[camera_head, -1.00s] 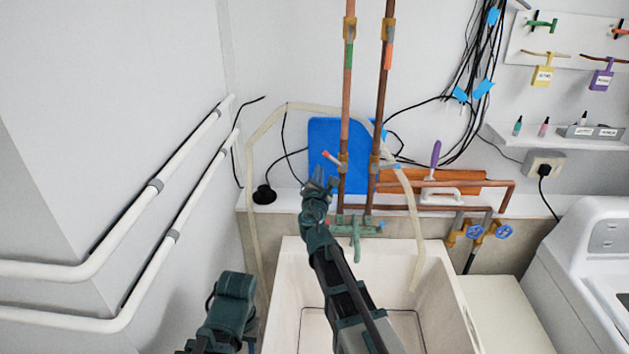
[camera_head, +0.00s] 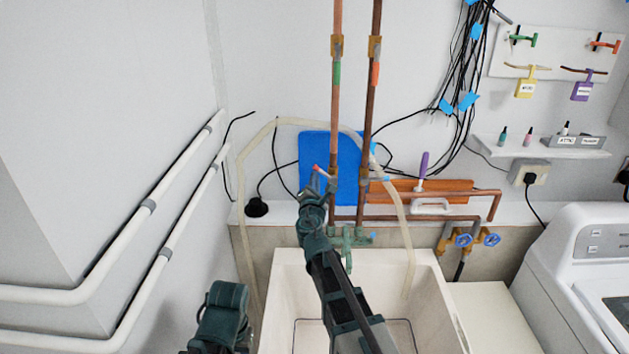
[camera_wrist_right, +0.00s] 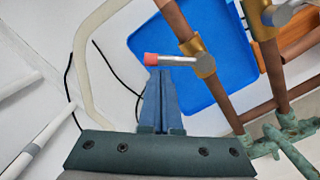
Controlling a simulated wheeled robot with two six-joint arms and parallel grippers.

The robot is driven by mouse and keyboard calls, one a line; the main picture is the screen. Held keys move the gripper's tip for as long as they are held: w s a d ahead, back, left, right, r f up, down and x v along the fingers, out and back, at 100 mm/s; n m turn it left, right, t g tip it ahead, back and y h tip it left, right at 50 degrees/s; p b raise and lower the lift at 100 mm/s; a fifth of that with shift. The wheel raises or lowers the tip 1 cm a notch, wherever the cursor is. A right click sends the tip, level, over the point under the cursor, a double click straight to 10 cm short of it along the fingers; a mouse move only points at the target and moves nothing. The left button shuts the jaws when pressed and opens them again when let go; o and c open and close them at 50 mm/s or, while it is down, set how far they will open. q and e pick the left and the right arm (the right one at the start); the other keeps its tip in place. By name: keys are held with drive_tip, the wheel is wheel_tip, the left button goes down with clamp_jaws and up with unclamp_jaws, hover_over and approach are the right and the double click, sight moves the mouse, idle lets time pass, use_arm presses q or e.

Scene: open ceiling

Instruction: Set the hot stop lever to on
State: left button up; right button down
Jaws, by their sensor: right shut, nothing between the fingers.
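A short metal lever with a red tip (camera_head: 318,169) sticks out to the left from a brass valve on the left copper pipe. In the right wrist view this lever (camera_wrist_right: 180,60) lies about level across the picture. My right gripper (camera_wrist_right: 157,73) is shut and empty, its fingertips just below the lever near the red end; touching or slightly apart, I cannot tell. In the head view my right gripper (camera_head: 314,188) is at the left pipe. A second lever with a blue tip (camera_head: 386,178) is on the right copper pipe. My left gripper is not in view; part of my left arm shows at lower left.
A blue board (camera_head: 346,150) stands behind the pipes. A pale hose (camera_head: 240,195) loops around them. A green tap (camera_head: 352,238) sits above the white sink (camera_head: 410,285). White pipes (camera_head: 150,206) run along the left wall. A white machine (camera_head: 575,265) stands at right.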

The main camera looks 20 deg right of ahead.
drive_tip(key=shift+d+r+m+p, duration=0.1)
drive_tip(key=shift+r+m+p, duration=0.2)
drive_tip(key=shift+m, duration=0.3)
drive_tip(key=d+r+m+p, duration=0.1)
drive_tip(key=m, duration=0.1)
drive_tip(key=d+r+m+p, duration=0.1)
drive_tip(key=m, duration=0.2)
drive_tip(key=s+d+r+m+p, duration=0.1)
drive_tip(key=m, duration=0.1)
drive_tip(key=shift+m, duration=0.3)
drive_tip(key=shift+d+p, duration=0.1)
drive_tip(key=shift+p, duration=0.2)
idle(0.5)
